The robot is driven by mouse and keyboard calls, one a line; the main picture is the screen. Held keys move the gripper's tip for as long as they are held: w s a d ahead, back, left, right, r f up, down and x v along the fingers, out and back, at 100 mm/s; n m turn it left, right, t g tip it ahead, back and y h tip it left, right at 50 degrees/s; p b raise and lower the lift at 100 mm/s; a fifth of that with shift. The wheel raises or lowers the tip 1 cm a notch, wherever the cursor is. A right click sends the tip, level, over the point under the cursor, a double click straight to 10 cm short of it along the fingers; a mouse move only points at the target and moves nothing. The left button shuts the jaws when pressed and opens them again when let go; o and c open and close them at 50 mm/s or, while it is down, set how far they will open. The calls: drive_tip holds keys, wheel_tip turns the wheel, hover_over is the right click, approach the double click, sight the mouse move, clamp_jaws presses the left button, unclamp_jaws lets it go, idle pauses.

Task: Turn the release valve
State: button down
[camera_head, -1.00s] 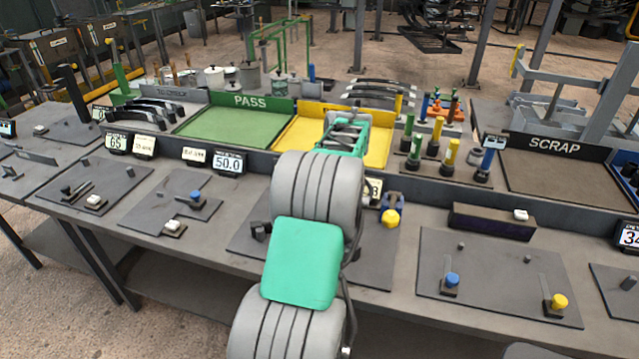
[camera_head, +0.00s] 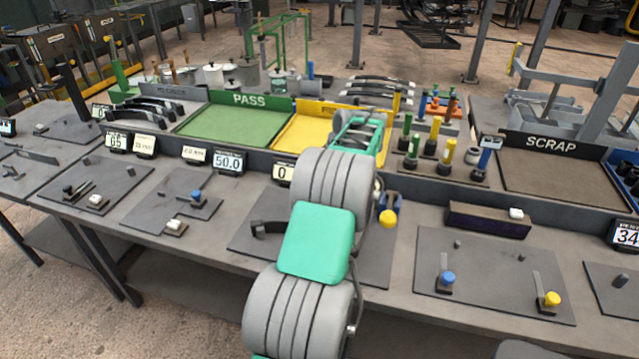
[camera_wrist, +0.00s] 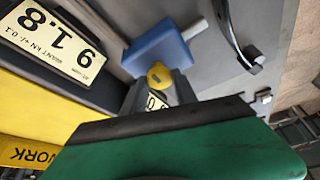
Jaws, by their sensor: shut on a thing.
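The release valve appears to be the yellow knob (camera_head: 388,218) on a small blue block (camera_head: 391,201), at the right edge of the middle station plate. My arm covers part of the block in the head view. In the wrist view, the yellow knob (camera_wrist: 158,74) sits between the two dark fingers of my gripper (camera_wrist: 160,82), which is shut on it. The blue block (camera_wrist: 160,45) is just beyond, with a grey rod out of its corner. My gripper's fingertips are hidden in the head view.
A black curved lever (camera_wrist: 234,35) stands on the plate. A display reading 0 (camera_head: 284,172) stands left of my arm. Behind are the green PASS tray (camera_head: 235,125), the yellow tray (camera_head: 300,130) and upright coloured pegs (camera_head: 446,150).

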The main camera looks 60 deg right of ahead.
drive_tip(key=c, duration=1)
unclamp_jaws()
drive_tip(key=v, duration=0.7)
drive_tip(key=shift+s+r, duration=0.2)
drive_tip(key=shift+r, duration=0.2)
